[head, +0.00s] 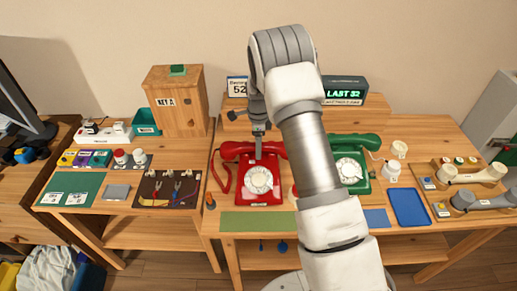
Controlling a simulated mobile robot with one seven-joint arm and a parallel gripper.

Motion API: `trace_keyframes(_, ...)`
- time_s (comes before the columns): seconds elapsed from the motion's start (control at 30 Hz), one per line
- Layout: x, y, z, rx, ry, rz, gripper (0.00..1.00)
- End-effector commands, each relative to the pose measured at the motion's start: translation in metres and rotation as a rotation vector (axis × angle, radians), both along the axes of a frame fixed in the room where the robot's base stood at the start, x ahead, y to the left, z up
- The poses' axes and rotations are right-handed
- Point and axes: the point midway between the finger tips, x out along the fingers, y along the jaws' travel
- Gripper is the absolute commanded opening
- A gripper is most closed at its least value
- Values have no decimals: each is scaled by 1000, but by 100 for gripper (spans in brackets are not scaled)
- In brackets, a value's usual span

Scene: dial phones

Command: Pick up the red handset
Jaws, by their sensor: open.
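The red handset (236,151) lies across the top of the red dial phone (260,181), which stands on the middle table. Its coiled red cord hangs at the phone's left side. My gripper (260,133) points down just above the middle of the red handset. The gripper is open, but its fingers are small here and I cannot tell whether they touch the handset. My arm crosses the view from the lower right and hides the space between the two phones.
A green phone (350,176) stands right of my arm. A green mat (257,222) lies bare in front of the red phone. A wooden box (177,100) stands at the back left. A blue tray (410,208) and pale handsets (476,174) lie at the right.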

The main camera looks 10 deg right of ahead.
Motion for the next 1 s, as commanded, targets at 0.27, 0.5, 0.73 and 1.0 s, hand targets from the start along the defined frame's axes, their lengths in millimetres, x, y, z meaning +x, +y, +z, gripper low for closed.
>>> trace_keyframes(0.27,0,0,0,0,0,0,48)
trace_keyframes(0.5,0,0,1,0,0,0,5)
trace_keyframes(0.73,0,0,1,0,0,1,0)
trace_keyframes(1.0,1,0,2,0,-2,1,0)
